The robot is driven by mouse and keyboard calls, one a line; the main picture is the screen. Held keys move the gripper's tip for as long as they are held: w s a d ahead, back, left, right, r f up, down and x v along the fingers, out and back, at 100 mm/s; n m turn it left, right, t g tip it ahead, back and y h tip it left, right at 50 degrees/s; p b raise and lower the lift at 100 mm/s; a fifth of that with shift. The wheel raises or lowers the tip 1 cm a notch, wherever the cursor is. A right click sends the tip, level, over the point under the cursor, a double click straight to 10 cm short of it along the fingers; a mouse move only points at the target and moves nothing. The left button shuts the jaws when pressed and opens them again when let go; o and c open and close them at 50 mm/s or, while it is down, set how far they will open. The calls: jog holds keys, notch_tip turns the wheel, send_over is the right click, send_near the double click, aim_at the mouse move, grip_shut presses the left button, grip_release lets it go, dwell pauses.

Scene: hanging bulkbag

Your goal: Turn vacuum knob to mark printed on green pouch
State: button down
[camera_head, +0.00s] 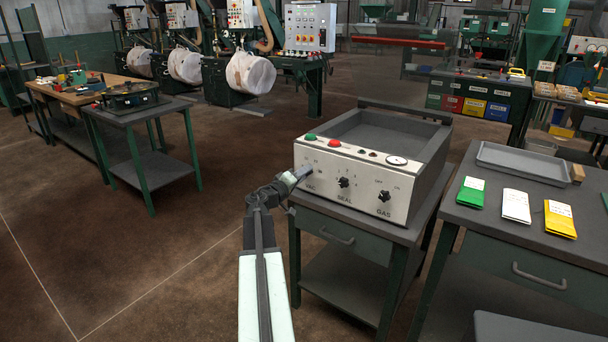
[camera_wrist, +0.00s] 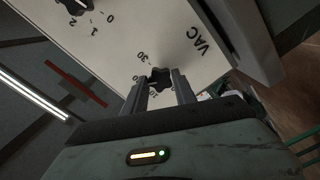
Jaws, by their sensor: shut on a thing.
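The vacuum sealer (camera_head: 345,190) stands on a small green-framed table, its pale front panel facing me. My gripper (camera_head: 300,173) is at the panel's left end, just above the VAC label. In the wrist view my gripper (camera_wrist: 160,90) is shut on the black VAC knob (camera_wrist: 160,78), with one finger on each side. The green pouch (camera_head: 470,193) lies on the right table with a white label, whose print is too small to read.
The SEAL knob (camera_head: 343,182) and GAS knob (camera_head: 384,196) are to the right on the same panel. A white pouch (camera_head: 516,206), a yellow pouch (camera_head: 560,219) and a grey tray (camera_head: 528,162) are on the right table. Open floor lies left of my arm.

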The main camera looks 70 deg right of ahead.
jog(key=c, duration=1)
grip_release()
jog(key=shift+s, duration=0.2)
jog(key=shift+w, duration=0.1)
jog(key=shift+a, duration=0.1)
jog(key=v, duration=0.7)
jog(key=shift+a, duration=0.3)
jog(key=shift+w, duration=0.2)
